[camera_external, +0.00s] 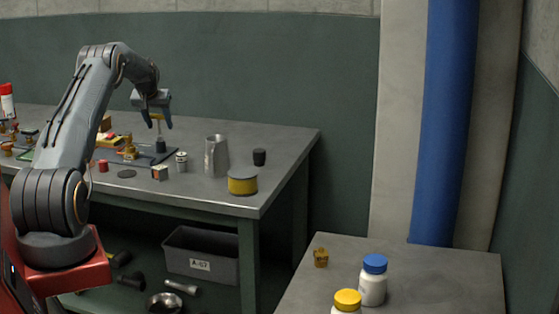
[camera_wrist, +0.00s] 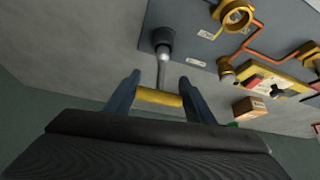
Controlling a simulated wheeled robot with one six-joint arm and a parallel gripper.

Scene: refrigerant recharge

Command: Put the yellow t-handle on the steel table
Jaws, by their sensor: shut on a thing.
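The yellow t-handle (camera_wrist: 158,97) is between the two fingers of my gripper (camera_wrist: 161,80), which is shut on its yellow crossbar. Its grey stem runs to a dark round holder (camera_wrist: 163,38) on the grey board; I cannot tell whether the stem is still inside it. In the external view the t-handle (camera_external: 157,117) hangs upright below my gripper (camera_external: 154,113), over the dark holder (camera_external: 160,145). The grey metal-topped workbench (camera_external: 285,148) lies under it. A second grey-topped table (camera_external: 440,285) stands at lower right.
A metal pitcher (camera_external: 216,157), a dark cup (camera_external: 259,157) and a yellow tin (camera_external: 242,183) stand right of the board. The second table holds a brass block (camera_external: 320,257), a blue-capped bottle (camera_external: 373,282) and a yellow-capped bottle (camera_external: 347,301). Its right side is clear.

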